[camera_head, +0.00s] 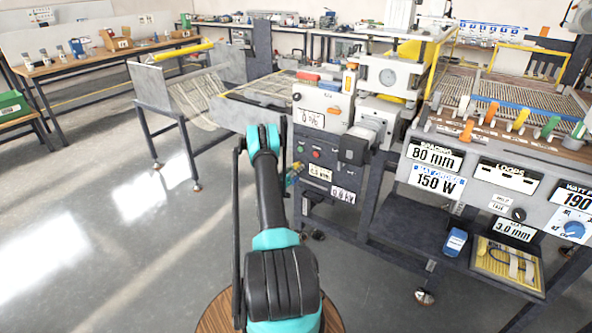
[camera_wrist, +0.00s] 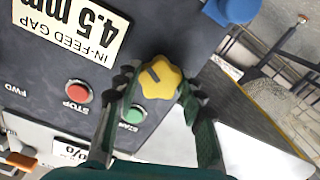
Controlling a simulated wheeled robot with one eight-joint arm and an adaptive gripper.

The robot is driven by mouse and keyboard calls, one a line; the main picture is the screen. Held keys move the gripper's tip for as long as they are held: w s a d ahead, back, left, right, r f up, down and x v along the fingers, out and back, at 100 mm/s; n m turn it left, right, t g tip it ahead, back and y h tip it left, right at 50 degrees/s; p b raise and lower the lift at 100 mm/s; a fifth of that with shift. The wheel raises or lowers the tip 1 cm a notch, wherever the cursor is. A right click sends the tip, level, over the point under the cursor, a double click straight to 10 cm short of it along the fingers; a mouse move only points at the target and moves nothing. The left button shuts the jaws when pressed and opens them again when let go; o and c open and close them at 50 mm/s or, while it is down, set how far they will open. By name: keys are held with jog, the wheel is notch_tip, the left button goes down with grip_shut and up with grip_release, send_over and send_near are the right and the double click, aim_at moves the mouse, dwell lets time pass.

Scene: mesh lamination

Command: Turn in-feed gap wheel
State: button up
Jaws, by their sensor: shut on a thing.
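The in-feed gap wheel (camera_wrist: 160,72) is a yellow star-shaped knob with a dark pointer mark, on a dark grey panel (camera_wrist: 150,25) in the wrist view. My gripper (camera_wrist: 157,88) has one dark ribbed finger on each side of the wheel and is shut on it. The in-feed gap label (camera_wrist: 72,28) beside it reads 4.5 mm and appears upside down.
A red stop button (camera_wrist: 78,92) and a green start button (camera_wrist: 135,113) sit close to my fingers. In the head view, the machine's control panel (camera_head: 345,165) stands beside my arm. A heater control console (camera_head: 480,180) is at the right. Open floor (camera_head: 110,250) lies left.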

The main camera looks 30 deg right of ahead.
jog(key=n, duration=1.3)
jog(key=shift+n, duration=0.4)
dwell(0.3)
jog(key=o, duration=1.2)
jog(key=shift+a, duration=0.1)
jog(key=shift+c, duration=0.2)
jog(key=shift+r, duration=0.2)
